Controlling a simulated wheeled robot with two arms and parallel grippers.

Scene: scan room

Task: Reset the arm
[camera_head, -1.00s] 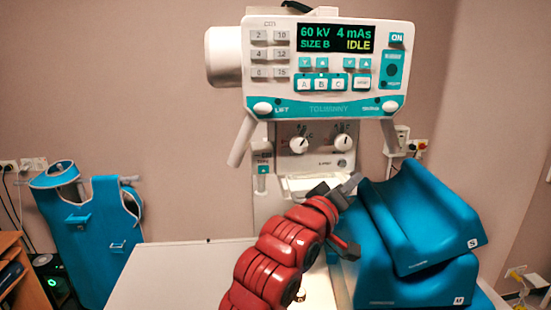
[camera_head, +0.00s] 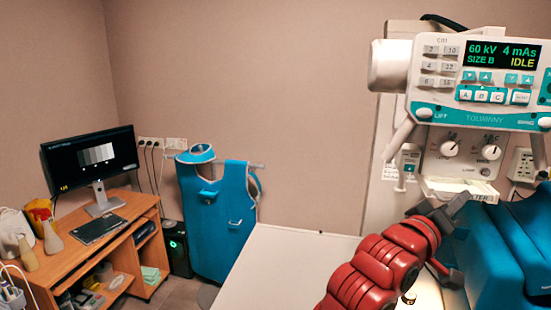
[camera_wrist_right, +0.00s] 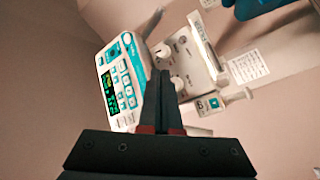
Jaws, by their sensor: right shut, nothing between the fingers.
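My right arm (camera_head: 375,270), red and segmented, reaches up from the bottom right of the head view. My right gripper (camera_head: 457,204) is at its end, in front of the lower part of the X-ray machine (camera_head: 470,160). In the right wrist view the two dark fingers of the gripper (camera_wrist_right: 163,75) are together, with nothing between them. The machine's control panel (camera_wrist_right: 122,85) shows beyond them, turned on its side. In the head view its display (camera_head: 502,54) reads 60 kV, 4 mAs, SIZE B, IDLE. My left gripper is not in view.
A white table (camera_head: 290,265) lies below the arm. Blue positioning cushions (camera_head: 510,250) stand close to the right of the gripper. A blue apron (camera_head: 218,220) hangs by the back wall. A wooden desk (camera_head: 70,262) with a monitor (camera_head: 92,160) stands at the left.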

